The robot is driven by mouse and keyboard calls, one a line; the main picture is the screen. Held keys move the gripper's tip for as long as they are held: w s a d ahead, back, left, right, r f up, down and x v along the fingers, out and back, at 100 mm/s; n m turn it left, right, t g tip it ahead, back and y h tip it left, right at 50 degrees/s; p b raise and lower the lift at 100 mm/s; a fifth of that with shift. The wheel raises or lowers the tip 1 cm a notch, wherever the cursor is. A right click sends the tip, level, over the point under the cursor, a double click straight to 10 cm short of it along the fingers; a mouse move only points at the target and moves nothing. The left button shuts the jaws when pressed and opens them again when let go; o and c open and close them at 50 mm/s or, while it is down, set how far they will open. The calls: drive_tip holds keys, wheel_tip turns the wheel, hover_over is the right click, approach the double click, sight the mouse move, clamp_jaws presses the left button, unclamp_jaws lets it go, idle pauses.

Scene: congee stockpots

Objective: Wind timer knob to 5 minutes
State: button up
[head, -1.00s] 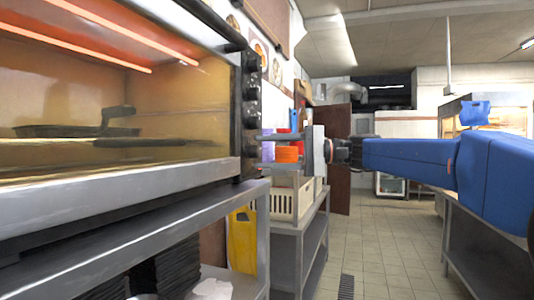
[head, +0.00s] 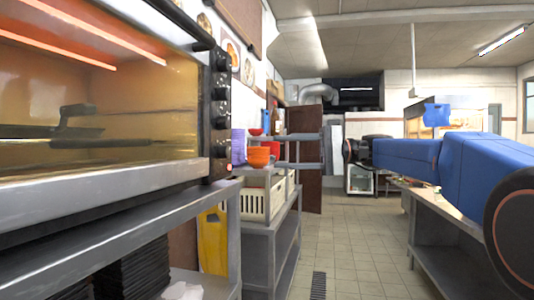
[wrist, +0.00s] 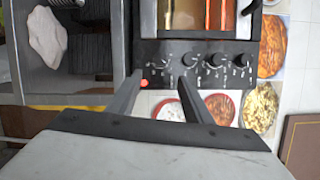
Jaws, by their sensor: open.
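The oven's dark control panel (head: 220,110) with several black knobs runs up its right edge in the head view. In the wrist view the panel (wrist: 200,72) lies across the top, with its knobs in a row and a small red light (wrist: 144,84) at the left end. The leftmost knob (wrist: 163,63) is just beyond and between my fingertips. I cannot tell which knob is the timer, and its markings are too small to read. The fingers also show in the wrist view (wrist: 159,78).
A steel stand (head: 120,220) holds the oven. Beyond it, a shelf (head: 270,220) carries a cream crate (head: 262,200) and orange bowls (head: 259,156). A yellow object (head: 212,240) hangs below. Tiled floor (head: 345,250) is clear to the right. A steel counter (head: 440,240) stands at right.

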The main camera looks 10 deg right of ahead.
drive_tip(key=shift+s+d, duration=0.1)
drive_tip(key=shift+d, duration=2.2)
drive_tip(key=s+a+f+m+t+h, duration=0.1)
drive_tip(key=s+f+h, duration=0.3)
drive_tip(key=s+f, duration=0.55)
drive_tip(key=s+a+f+m+t+h, duration=0.1)
drive_tip(key=s+f+h, duration=0.4)
drive_tip(key=f, duration=0.9)
drive_tip(key=s+d+f+n+h, duration=0.1)
drive_tip(key=s+d+f+h, duration=0.2)
drive_tip(key=f, duration=0.4)
drive_tip(key=s+d+f+n+t+h, duration=0.1)
drive_tip(key=s+d+f+h, duration=0.2)
drive_tip(key=s+d+f, duration=0.3)
drive_tip(key=s+d+f+n+t+h, duration=0.1)
drive_tip(key=s+d+f+n+h, duration=0.1)
drive_tip(key=s+d+f, duration=0.3)
wheel_tip(320, 180, down, 5)
drive_tip(key=shift+s+r+h, duration=0.2)
drive_tip(key=shift+s+h, duration=0.3)
drive_tip(key=shift+s, duration=0.5)
